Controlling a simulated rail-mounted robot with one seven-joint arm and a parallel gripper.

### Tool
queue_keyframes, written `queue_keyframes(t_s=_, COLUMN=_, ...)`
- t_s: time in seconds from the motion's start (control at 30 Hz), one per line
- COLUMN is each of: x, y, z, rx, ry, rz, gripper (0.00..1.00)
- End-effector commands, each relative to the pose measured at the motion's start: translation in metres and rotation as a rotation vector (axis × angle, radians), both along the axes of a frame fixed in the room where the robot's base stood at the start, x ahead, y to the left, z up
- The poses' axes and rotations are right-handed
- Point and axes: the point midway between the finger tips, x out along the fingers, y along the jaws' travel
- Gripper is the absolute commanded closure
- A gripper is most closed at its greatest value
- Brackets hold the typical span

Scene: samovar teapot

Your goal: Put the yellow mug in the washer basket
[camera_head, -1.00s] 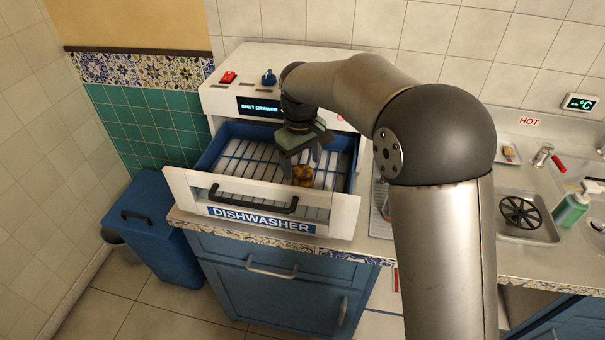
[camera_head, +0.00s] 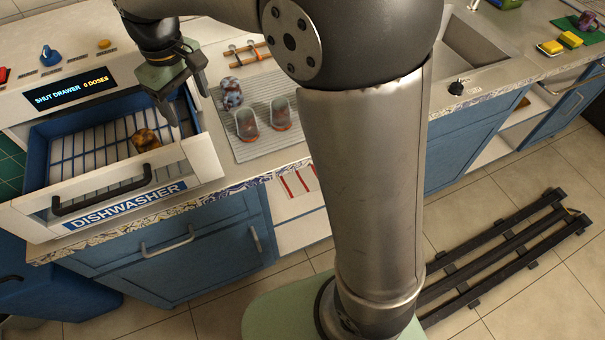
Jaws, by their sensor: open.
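A yellow-brown patterned mug (camera_head: 146,141) sits in the washer basket (camera_head: 88,150), a wire rack inside the pulled-out blue-lined dishwasher drawer. It is near the drawer's front right part, and its lower side is partly hidden by the drawer front. My gripper (camera_head: 186,103) is open and empty, up and to the right of the mug, with a visible gap between them. The fingers point down over the drawer's right side.
The white drawer front (camera_head: 130,180) has a black handle. To the right, a ribbed drain mat (camera_head: 265,148) holds two glasses (camera_head: 280,113) and a patterned cup (camera_head: 231,93). The display (camera_head: 70,93) reads "SHUT DRAWER 0 DOSES". Most of the basket is empty.

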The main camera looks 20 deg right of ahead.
Motion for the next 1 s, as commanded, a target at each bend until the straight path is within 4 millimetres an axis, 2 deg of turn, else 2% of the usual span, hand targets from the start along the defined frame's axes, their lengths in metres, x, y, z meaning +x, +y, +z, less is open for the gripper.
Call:
queue_keyframes(t_s=0.03, x=-0.025, y=-0.040, z=-0.001, rx=0.003, ry=-0.004, rz=-0.096, gripper=0.29)
queue_keyframes(t_s=0.1, x=-0.059, y=-0.082, z=-0.011, rx=0.010, ry=-0.006, rz=-0.216, gripper=0.29)
queue_keyframes(t_s=0.2, x=-0.113, y=-0.129, z=-0.030, rx=0.023, ry=-0.008, rz=-0.381, gripper=0.29)
queue_keyframes(t_s=0.3, x=-0.160, y=-0.159, z=-0.051, rx=0.035, ry=-0.010, rz=-0.515, gripper=0.29)
queue_keyframes(t_s=0.4, x=-0.192, y=-0.173, z=-0.068, rx=0.044, ry=-0.008, rz=-0.601, gripper=0.29)
queue_keyframes(t_s=0.5, x=-0.207, y=-0.178, z=-0.076, rx=0.049, ry=-0.008, rz=-0.640, gripper=0.29)
queue_keyframes(t_s=0.57, x=-0.210, y=-0.179, z=-0.078, rx=0.049, ry=-0.006, rz=-0.649, gripper=0.29)
queue_keyframes(t_s=1.0, x=-0.209, y=-0.179, z=-0.078, rx=0.049, ry=-0.005, rz=-0.645, gripper=0.29)
